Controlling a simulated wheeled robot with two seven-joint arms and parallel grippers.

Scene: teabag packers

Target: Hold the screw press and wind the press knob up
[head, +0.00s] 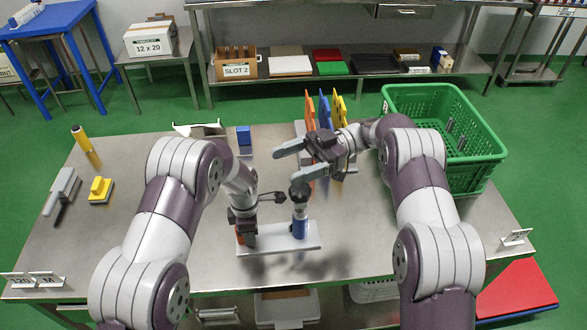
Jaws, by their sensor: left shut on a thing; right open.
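The screw press has a white base plate (280,243) on the front middle of the steel table. On its right part stands an upright blue and white post (299,228) topped by a dark round press knob (299,190). My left gripper (246,236) points down at the plate's left end and is shut on an orange-brown part of the screw press, which it largely hides. My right gripper (284,160) is open and empty, its fingers pointing left. In the picture it lies just above the knob, apart from it.
Orange, blue and yellow upright pieces (324,108) stand behind my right gripper. A green crate (446,173) is at the right. A blue block (244,138) stands at the back. A yellow-topped block (100,188) and a grey tool (64,185) lie at the left. The table's left middle is clear.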

